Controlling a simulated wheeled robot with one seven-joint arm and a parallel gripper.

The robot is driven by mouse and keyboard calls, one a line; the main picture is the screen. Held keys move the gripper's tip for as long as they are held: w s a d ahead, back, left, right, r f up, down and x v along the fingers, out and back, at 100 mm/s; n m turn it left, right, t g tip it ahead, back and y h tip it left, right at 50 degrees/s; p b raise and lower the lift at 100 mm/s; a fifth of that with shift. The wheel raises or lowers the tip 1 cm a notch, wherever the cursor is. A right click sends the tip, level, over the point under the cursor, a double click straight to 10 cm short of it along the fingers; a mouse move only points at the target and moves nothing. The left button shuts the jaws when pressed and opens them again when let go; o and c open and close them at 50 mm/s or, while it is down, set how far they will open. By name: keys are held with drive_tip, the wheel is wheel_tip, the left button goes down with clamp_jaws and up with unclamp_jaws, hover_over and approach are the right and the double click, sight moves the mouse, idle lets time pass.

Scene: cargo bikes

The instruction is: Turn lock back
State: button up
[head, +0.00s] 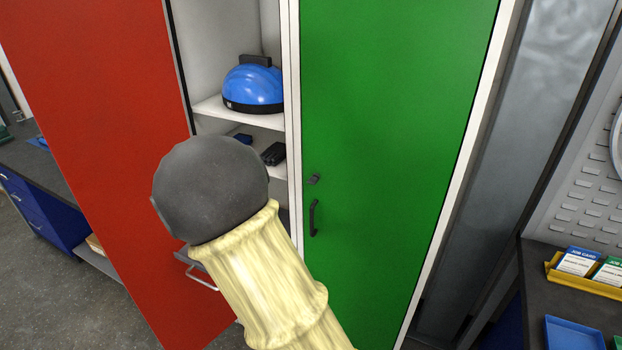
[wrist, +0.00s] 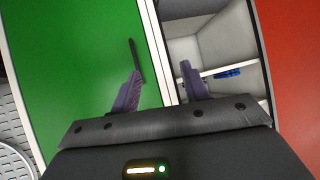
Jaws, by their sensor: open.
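The lock (head: 313,179) is a small dark knob on the green door (head: 395,120), just above a black bar handle (head: 313,217). In the wrist view, which appears turned over, the handle (wrist: 137,60) shows beyond the left fingertip. The lock cannot be made out there; the left finger may cover it. My gripper (wrist: 160,76) is open and empty, its two purple-grey fingers apart. The left finger is over the green door, the right finger over the open compartment. My own arm hides the gripper in the head view.
The red door (head: 90,130) stands open at the left. The open compartment holds a blue helmet (head: 252,88) on a shelf (head: 240,113), with small dark items below. A blue drawer unit (head: 40,215) stands far left. A bench with a yellow card holder (head: 585,275) is at right.

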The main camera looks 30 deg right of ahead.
sight(310, 183)
wheel_tip(310, 183, up, 8)
drive_tip(key=d+m+t+h+p, duration=0.1)
drive_tip(key=d+m+h, duration=0.1)
drive_tip(key=h, duration=0.6)
drive_tip(key=shift+s+m, duration=0.3)
drive_tip(key=shift+m, duration=0.1)
drive_tip(key=p+x, duration=0.5)
drive_tip(key=x, duration=1.1)
drive_tip(key=shift+w+d+r, duration=0.15)
drive_tip(key=shift+r, duration=0.1)
drive_tip(key=shift+w+d+f, duration=0.15)
drive_tip(key=shift+w+d, duration=0.15)
drive_tip(key=shift+w, duration=0.05)
drive_tip(key=shift+c, duration=0.3)
drive_tip(key=c, duration=0.9)
